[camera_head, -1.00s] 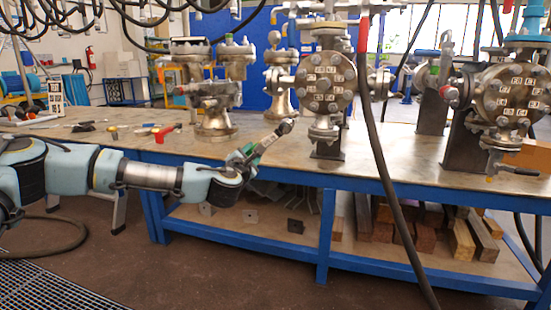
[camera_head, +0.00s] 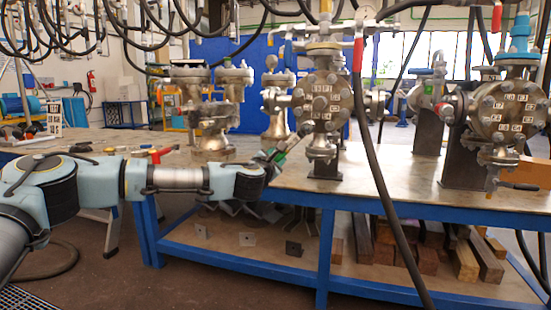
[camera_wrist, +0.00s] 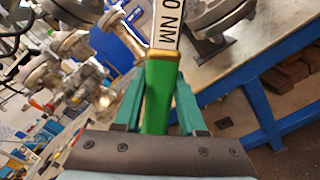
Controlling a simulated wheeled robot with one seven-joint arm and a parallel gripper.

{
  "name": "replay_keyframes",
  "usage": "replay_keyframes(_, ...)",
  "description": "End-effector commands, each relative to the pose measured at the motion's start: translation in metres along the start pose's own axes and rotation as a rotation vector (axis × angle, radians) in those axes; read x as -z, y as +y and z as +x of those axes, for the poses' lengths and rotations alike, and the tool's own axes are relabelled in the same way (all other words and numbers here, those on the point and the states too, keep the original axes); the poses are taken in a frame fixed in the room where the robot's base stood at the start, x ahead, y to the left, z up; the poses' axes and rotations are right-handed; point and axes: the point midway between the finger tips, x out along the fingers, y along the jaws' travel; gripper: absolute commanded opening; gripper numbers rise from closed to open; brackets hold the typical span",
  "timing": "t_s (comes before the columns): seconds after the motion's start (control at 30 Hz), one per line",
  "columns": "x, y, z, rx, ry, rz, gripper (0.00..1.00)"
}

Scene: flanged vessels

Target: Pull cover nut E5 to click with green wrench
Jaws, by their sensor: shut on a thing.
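My gripper (camera_head: 271,160) is shut on the green wrench (camera_wrist: 158,95), whose green grip lies between the teal fingers in the wrist view. Its shaft has a white label ending in "0 NM" and runs out of the top of that view. In the head view the wrench (camera_head: 293,142) points up and right, toward the lower left of the middle vessel's round cover (camera_head: 325,98). That cover has a ring of nuts with small white labels. The labels are too small for me to pick out E5 surely. The wrench's working end appears apart from the nuts, though contact is hard to judge.
The vessels stand on a steel-topped bench (camera_head: 400,190) with a blue frame. Another labelled flange (camera_head: 508,112) is at the right. A dark hose (camera_head: 380,180) hangs in front, just right of the middle vessel. Wood blocks lie on the lower shelf.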

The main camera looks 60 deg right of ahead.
Motion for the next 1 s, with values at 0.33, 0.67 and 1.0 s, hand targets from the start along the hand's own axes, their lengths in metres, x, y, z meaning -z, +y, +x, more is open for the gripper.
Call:
replay_keyframes(0.33,0.000,0.002,0.001,-0.003,-0.002,0.000,0.00)
replay_keyframes(0.67,0.000,0.002,0.011,-0.004,-0.001,0.000,0.00)
replay_keyframes(1.0,0.000,0.002,0.021,-0.003,-0.001,0.000,0.00)
